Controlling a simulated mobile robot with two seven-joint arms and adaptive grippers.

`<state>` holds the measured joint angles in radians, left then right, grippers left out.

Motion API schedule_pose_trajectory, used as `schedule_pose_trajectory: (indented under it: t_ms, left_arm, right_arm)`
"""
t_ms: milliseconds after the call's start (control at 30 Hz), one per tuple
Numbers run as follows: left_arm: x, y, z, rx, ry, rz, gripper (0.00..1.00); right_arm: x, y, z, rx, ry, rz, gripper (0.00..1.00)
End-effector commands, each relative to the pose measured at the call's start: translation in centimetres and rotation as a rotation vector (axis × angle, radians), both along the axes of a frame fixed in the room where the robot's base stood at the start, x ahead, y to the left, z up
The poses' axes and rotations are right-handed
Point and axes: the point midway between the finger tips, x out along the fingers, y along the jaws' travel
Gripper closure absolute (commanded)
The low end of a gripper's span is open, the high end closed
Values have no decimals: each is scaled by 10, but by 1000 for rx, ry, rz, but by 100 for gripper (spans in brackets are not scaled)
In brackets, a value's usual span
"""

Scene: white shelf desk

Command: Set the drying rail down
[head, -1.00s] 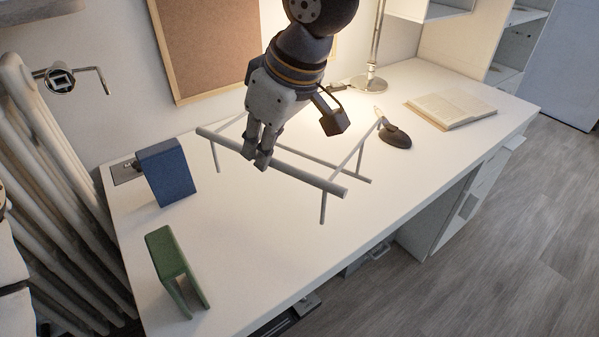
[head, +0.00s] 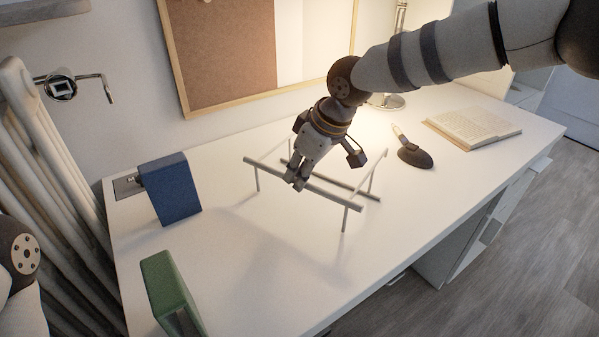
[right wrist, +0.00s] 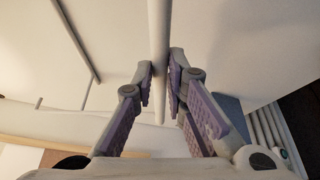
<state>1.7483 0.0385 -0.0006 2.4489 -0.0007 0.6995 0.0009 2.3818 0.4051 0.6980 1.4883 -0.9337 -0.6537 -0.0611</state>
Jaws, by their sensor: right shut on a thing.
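The drying rail (head: 335,199) is a grey frame with two long bars, cross bars and thin legs. It is over the middle of the white desk (head: 250,270), legs pointing down and roughly level. Whether every foot touches the desk I cannot tell. My right gripper (head: 296,183) is shut on the near long bar, around its middle, from above. In the right wrist view the bar (right wrist: 158,30) runs between the two finger pads of my right gripper (right wrist: 160,85). My left gripper is out of view.
A blue stand (head: 170,188) and a green stand (head: 165,285) are to the left of the rail. A dark pen holder (head: 414,155), an open book (head: 472,128) and a lamp base (head: 385,101) are to the right. The front middle of the desk is clear.

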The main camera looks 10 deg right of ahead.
Motion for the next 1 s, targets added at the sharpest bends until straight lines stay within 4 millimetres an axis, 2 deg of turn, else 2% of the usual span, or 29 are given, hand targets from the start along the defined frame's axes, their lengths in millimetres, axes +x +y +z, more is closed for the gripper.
schedule_pose_trajectory:
  t_ms: [200,233,300,333,633,733,900,1000]
  left_arm:
    - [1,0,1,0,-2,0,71]
    - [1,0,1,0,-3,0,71]
    - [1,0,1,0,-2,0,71]
    - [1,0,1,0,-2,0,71]
    - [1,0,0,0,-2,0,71]
    - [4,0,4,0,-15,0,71]
    - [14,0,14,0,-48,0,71]
    - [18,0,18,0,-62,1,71]
  right_arm:
    - [0,0,0,0,-2,1,100]
    - [0,0,-1,0,-1,1,85]
    - [0,0,0,0,-1,1,69]
    - [0,0,0,0,-1,1,67]
    - [0,0,2,1,-2,0,67]
    - [-4,-4,20,-1,-8,1,67]
    - [-18,-16,67,0,-15,-1,67]
    - [-26,-22,89,0,-12,0,67]
